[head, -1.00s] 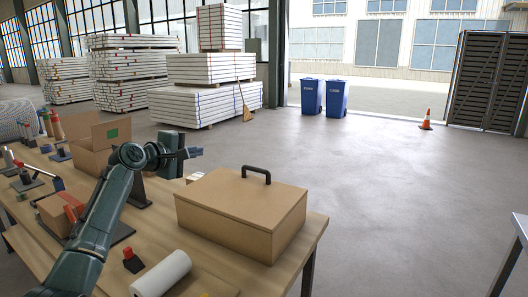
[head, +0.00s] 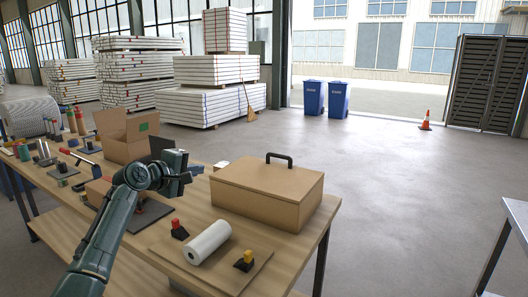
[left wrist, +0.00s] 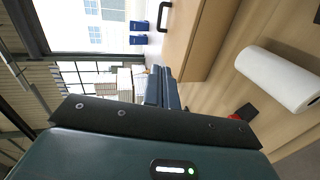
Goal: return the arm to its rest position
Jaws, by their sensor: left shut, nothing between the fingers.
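My left gripper (head: 191,176) is above the wooden workbench (head: 286,240), just left of a closed brown box with a black handle (head: 262,195). It is shut and empty. The left wrist view is turned on its side; the shut fingers (left wrist: 163,92) show at its middle, with the brown box (left wrist: 207,40) beyond. My right gripper is in no view.
A white roll (head: 208,242) and small red-topped (head: 178,230) and yellow-topped (head: 245,261) pieces are at the bench front. An open cardboard box (head: 125,138) and several tools are behind my arm. A metal table (head: 517,215) stands at the right. The floor between is clear.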

